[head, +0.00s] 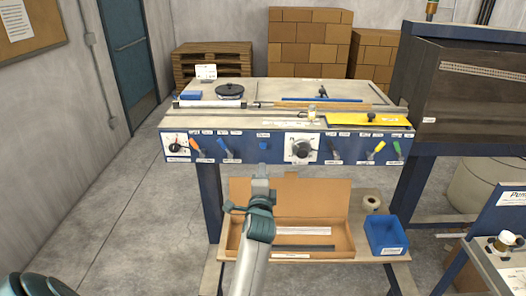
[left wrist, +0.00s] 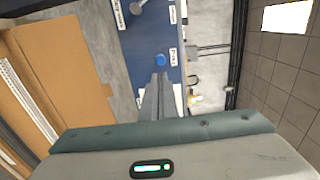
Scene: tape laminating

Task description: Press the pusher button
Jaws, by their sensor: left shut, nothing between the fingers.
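A small blue button (head: 263,145), which I take for the pusher button, sits on the blue front panel (head: 233,152) of the laminating table, under a small white label. It also shows in the left wrist view (left wrist: 160,59), just beyond the fingertips. My left gripper (head: 262,170) is shut and empty, with its fingers pointing at the panel a little below the button in the head view. In the left wrist view the closed fingers (left wrist: 160,80) lie nearly in line with the button; a gap seems to remain, and I see no contact. My right gripper is not in view.
The panel also carries a round dial (head: 301,148), a black knob (head: 178,146) and several coloured levers. Below stand an open cardboard box (head: 335,208) and a blue bin (head: 386,236) on the lower shelf. A dark cabinet (head: 450,95) is at right. The floor at left is clear.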

